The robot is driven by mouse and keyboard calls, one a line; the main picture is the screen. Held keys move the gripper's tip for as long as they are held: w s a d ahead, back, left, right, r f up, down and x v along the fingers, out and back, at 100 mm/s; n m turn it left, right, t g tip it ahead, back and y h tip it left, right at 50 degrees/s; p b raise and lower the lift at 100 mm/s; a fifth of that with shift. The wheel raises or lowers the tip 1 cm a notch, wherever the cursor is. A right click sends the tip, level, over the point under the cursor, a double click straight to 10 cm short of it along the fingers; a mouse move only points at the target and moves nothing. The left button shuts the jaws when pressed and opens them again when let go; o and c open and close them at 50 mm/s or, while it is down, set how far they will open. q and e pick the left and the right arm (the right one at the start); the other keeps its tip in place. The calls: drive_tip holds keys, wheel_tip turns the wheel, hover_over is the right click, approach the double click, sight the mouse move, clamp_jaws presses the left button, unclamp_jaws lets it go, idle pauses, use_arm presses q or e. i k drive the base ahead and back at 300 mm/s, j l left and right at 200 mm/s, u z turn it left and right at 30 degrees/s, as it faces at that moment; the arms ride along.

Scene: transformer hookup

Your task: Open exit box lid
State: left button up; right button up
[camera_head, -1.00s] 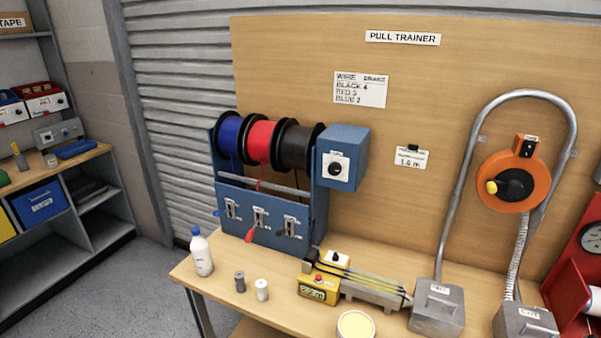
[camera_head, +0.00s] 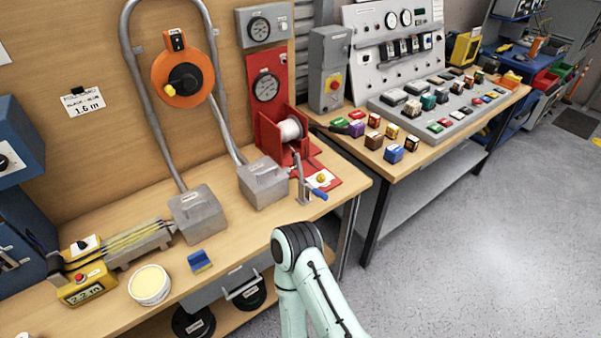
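The exit box (camera_head: 264,187) is a grey metal box on the wooden bench, under the lower end of the right leg of the bent conduit. Its grey lid, with a small handle on top, looks closed. A similar grey box (camera_head: 198,216) stands to its left under the other conduit leg, its lid also looking closed. One of my mint-green arms reaches up from the bottom, its dark joint in front of the bench edge below the exit box. Neither gripper shows.
A red winch (camera_head: 283,134) with a white spool and a blue-handled crank stands right of the exit box. A blue block (camera_head: 199,261) and a round cream tub (camera_head: 149,285) lie near the front edge. A second bench (camera_head: 360,155) with coloured blocks is at right.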

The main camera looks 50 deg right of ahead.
sight(258, 175)
drive_tip(key=z, duration=1.4)
